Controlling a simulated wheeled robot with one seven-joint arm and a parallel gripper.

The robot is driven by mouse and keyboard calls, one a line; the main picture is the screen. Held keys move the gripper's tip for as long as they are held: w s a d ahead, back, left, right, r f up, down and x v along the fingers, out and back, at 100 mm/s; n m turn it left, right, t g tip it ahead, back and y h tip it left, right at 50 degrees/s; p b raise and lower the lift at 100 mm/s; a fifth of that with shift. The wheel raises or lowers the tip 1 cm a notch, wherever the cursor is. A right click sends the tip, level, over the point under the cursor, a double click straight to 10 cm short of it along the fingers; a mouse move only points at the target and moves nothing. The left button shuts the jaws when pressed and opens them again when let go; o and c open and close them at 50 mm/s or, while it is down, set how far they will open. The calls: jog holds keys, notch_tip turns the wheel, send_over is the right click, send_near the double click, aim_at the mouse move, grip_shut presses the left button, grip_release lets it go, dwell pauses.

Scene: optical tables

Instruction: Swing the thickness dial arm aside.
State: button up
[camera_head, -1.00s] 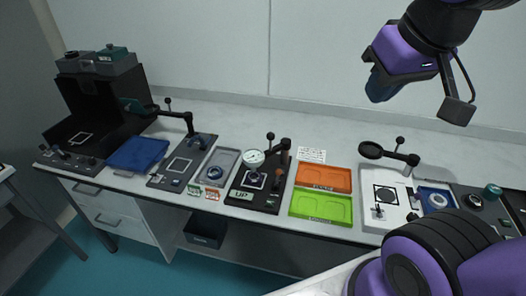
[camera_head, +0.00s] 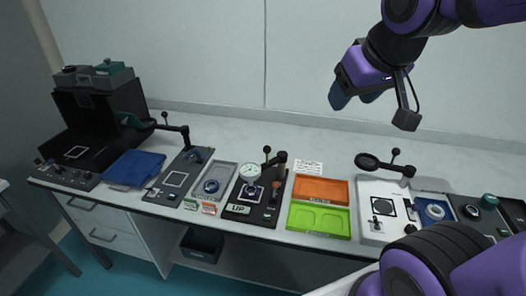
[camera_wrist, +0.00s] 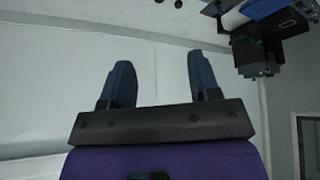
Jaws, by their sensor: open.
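The thickness dial arm (camera_head: 269,166) is a dark arm with a ball-topped knob, reaching left from a post at the back of a black base plate (camera_head: 265,213). Its round white dial (camera_head: 250,172) hangs over the plate, above a small light-edged square stage (camera_head: 250,193). A green-white label reading "UP" lies at the plate's front. My gripper (camera_head: 354,92) is open and empty, high above the bench and to the right of the dial arm, in front of the wall. In the wrist view my two dark blue fingers (camera_wrist: 162,82) stand apart with nothing between them.
Right of the dial plate lie an orange tray (camera_head: 320,190) and a green tray (camera_head: 319,218). A white plate (camera_head: 368,229) with a magnifier arm (camera_head: 385,164) stands farther right.

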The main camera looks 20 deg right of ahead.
jog(key=w+f+n+t+y, duration=0.1)
jog(key=w+f+t, duration=0.1)
jog(key=w+f, duration=0.7)
jog(key=w+f+n+t, duration=0.1)
jog(key=w+f+t, duration=0.3)
jog(key=w, duration=0.9)
notch_tip(320, 180, down, 19)
jog(key=a+m+t+y, duration=0.1)
jog(key=t+y, duration=0.3)
jog(key=t, duration=0.1)
jog(key=x, duration=1.1)
jog(key=shift+w+a+r, duration=0.1)
jog(key=shift+a+r, duration=0.05)
grip_shut()
